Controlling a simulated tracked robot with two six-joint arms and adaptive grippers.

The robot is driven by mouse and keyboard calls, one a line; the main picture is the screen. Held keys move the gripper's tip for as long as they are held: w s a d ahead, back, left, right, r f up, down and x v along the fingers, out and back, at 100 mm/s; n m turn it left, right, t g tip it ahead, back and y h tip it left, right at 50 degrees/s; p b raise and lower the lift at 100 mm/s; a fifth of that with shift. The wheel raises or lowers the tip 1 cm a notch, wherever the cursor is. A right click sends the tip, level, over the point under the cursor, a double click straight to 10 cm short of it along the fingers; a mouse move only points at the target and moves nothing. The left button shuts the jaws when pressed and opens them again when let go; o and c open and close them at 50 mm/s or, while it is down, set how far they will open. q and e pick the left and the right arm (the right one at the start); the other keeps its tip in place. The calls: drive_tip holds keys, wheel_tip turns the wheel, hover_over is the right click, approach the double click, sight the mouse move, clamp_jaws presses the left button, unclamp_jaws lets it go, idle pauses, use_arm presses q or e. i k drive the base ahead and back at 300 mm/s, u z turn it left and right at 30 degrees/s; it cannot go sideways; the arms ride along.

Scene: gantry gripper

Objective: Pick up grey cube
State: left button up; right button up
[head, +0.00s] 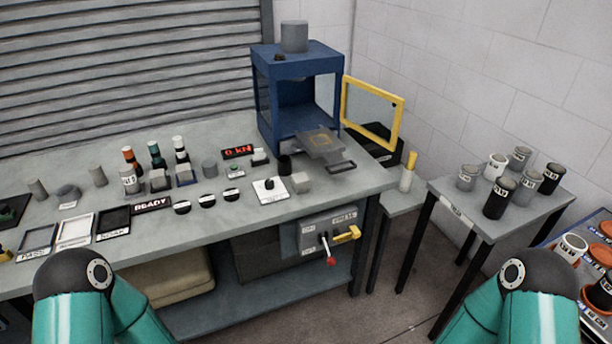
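A small light grey cube (301,183) sits on the front edge area of the grey workbench (240,215), just right of a white plate with a black knob (270,188). A dark cylinder (285,165) stands close behind it. Nothing covers the cube from this side. Only teal links of my two arms show at the bottom left and bottom right. Neither of my grippers is in view.
A blue press (297,90) with an open yellow-framed door (372,112) stands behind the cube. Its tray (322,141) juts forward. Several labelled canisters stand on a side table (480,215).

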sight(300, 182)
drive_tip(key=z, duration=0.3)
drive_tip(key=i, duration=0.4)
drive_tip(key=u, duration=2.75)
drive_tip(key=k, duration=1.15)
drive_tip(key=z, duration=1.1)
drive_tip(key=i, duration=1.2)
drive_tip(key=z, duration=0.15)
